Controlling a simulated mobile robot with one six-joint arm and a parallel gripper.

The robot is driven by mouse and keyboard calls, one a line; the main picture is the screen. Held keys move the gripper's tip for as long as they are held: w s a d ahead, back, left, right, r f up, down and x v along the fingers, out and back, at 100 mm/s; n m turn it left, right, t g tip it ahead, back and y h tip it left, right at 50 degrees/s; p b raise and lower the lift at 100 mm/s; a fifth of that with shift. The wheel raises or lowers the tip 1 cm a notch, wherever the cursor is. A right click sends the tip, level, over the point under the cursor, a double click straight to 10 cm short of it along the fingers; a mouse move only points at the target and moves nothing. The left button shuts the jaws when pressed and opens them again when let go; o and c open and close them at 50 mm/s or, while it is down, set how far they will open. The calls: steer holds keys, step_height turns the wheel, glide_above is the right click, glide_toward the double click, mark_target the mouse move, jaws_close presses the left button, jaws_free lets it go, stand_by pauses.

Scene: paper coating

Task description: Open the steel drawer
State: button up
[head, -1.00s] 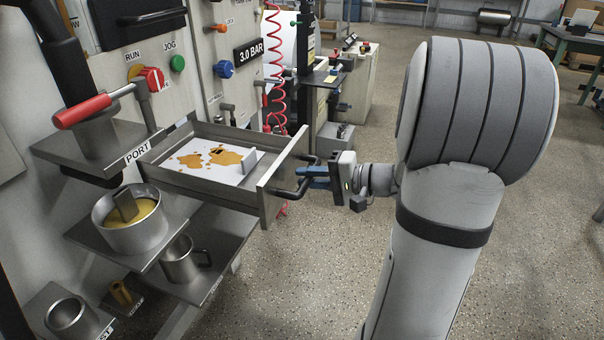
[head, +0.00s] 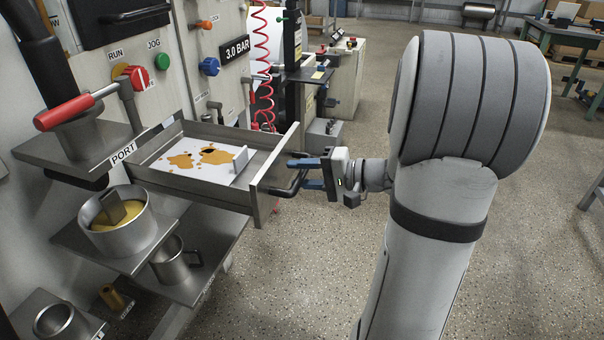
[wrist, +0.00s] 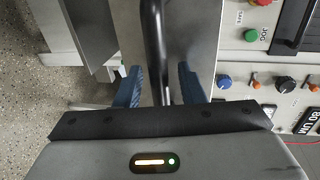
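The steel drawer (head: 262,196) stands pulled out of the machine front. Inside it lies a white sheet (head: 195,166) with orange-brown stains, with a small upright metal plate (head: 240,160) near the front. My gripper (head: 304,173) is just in front of the drawer's dark bar handle (head: 292,186). In the wrist view the blue fingers (wrist: 160,88) are spread apart, with the handle (wrist: 154,45) running between them and a gap on each side. The far end of the handle is partly hidden by the fingers in the head view.
Left of the drawer are a shelf with a red-handled lever (head: 65,112), a pot of yellow liquid (head: 120,220) and a metal mug (head: 172,262). A red coiled hose (head: 263,60) hangs behind. Floor to the right is open.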

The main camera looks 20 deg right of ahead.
steer(key=p+v, duration=0.2)
steer(key=v, duration=0.5)
steer(key=shift+s+d, duration=0.2)
steer(key=shift+d, duration=0.1)
steer(key=shift+r, duration=0.1)
steer(key=s+a+r+n+g+h+p, duration=0.2)
steer(key=s+a+r+g+p, duration=0.2)
steer(key=a+r+p, duration=0.3)
steer(key=s+a+r+n+g+h+p, duration=0.2)
steer(key=s+a+r+g+p, duration=0.3)
steer(key=p, duration=0.4)
steer(key=s+a+r+n+h+p, duration=0.1)
steer(key=r+h+p, duration=0.3)
steer(key=r+p, duration=0.4)
steer(key=s+r+n+t+h+p, duration=0.1)
steer(key=s+r+n+h+p, duration=0.1)
steer(key=r+p, duration=0.6)
steer(key=shift+s+a+r+n+h+p, duration=0.15)
steer(key=shift+a+r+n+h+p, duration=0.25)
steer(key=shift+r+n+h, duration=0.4)
